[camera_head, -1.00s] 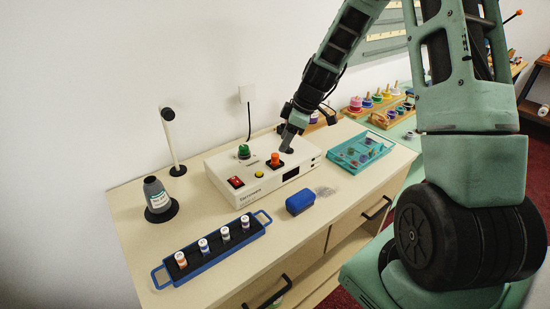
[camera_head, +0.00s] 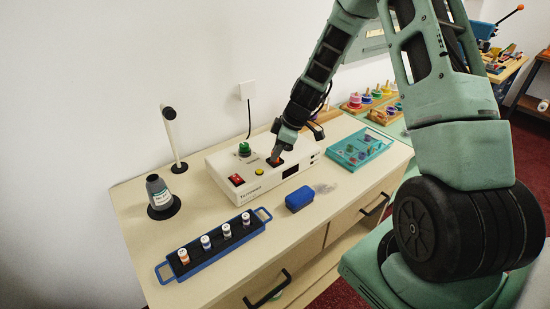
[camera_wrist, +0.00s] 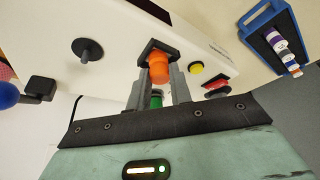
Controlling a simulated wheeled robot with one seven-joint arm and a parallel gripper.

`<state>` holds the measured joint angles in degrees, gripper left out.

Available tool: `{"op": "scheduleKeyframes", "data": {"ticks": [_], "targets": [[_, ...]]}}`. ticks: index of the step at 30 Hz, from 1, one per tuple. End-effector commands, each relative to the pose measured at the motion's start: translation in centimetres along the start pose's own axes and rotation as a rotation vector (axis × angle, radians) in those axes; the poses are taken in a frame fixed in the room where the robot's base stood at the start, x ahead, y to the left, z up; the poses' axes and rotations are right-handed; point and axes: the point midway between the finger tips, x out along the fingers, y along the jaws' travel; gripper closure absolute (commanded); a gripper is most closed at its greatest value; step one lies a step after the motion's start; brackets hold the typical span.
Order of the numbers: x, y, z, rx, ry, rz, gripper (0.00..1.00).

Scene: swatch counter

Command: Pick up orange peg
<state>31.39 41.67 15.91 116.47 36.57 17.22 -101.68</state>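The orange peg (camera_wrist: 158,68) stands in a black square base on the white box-shaped device (camera_head: 240,191). In the head view only a small part of the orange peg (camera_head: 275,161) shows below my gripper (camera_head: 279,154). In the wrist view the two fingers of my gripper (camera_wrist: 160,75) are apart, one on each side of the peg. Their tips reach close to it. I cannot tell whether they touch it.
A green knob (camera_head: 245,149), a yellow button (camera_head: 259,172) and a red switch (camera_head: 236,180) share the device's top. A blue rack of vials (camera_head: 186,269), a blue box (camera_head: 299,198), a teal tray (camera_head: 347,159) and a grey bottle (camera_head: 157,189) stand around it.

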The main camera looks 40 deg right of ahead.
Motion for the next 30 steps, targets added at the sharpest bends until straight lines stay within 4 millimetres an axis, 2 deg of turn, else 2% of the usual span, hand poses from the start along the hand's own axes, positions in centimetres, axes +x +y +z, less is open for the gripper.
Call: {"op": "scheduleKeyframes", "data": {"ticks": [11, 24, 30], "targets": [[-0.7, 0.1, -0.3, -0.002, 0.001, 0.003, 1.0], [-7.5, 0.1, -3.1, -0.002, 0.001, 0.005, 1.0], [-9.1, 0.0, -3.8, 0.0, 0.0, 0.001, 1.0]]}}
